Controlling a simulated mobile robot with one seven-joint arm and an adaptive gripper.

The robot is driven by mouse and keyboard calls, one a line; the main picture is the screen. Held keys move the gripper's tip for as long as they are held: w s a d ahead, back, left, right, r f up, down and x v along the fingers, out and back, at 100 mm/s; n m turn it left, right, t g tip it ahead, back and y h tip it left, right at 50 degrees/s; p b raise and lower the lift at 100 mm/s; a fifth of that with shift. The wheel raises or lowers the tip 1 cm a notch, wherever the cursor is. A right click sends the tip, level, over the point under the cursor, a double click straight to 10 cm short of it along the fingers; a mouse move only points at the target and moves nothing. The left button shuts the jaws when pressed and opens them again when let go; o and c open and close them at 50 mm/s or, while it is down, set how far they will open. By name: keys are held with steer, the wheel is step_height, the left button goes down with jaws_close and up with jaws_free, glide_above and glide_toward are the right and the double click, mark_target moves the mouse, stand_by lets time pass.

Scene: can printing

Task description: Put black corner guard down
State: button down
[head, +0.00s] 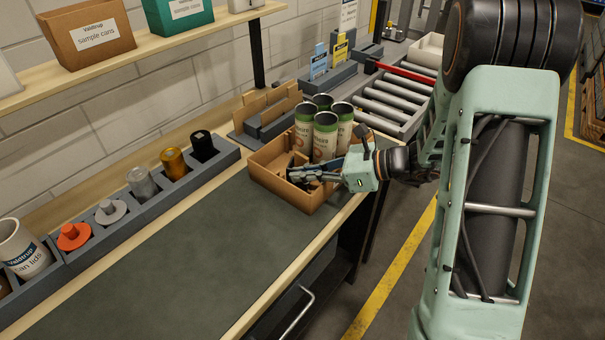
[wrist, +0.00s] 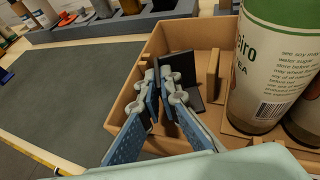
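The black corner guard (wrist: 184,64) is a dark, angled piece inside the brown open box (wrist: 228,40), near its left part, in the wrist view. My gripper (wrist: 165,82) reaches down into the box, its two blue-grey padded fingers close together with a thin dark part of the guard between them. The fingers hide much of the guard, and I cannot tell whether it touches the box floor.
Several tall cans (head: 325,138) stand in the box's back part; one can (wrist: 275,65) is just right of my gripper. A brown divider (wrist: 212,75) stands between. A grey rack (head: 150,195) with lids and jars lines the wall. The dark bench mat (head: 170,260) is clear.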

steer(key=shift+f, duration=0.2)
steer(key=c, duration=2.2)
jaws_free()
steer(key=shift+o, duration=0.2)
steer(key=shift+r, duration=0.1)
steer(key=shift+r, duration=0.3)
steer(key=v, duration=1.2)
steer(key=shift+s+f, duration=0.1)
steer(key=shift+f, duration=0.1)
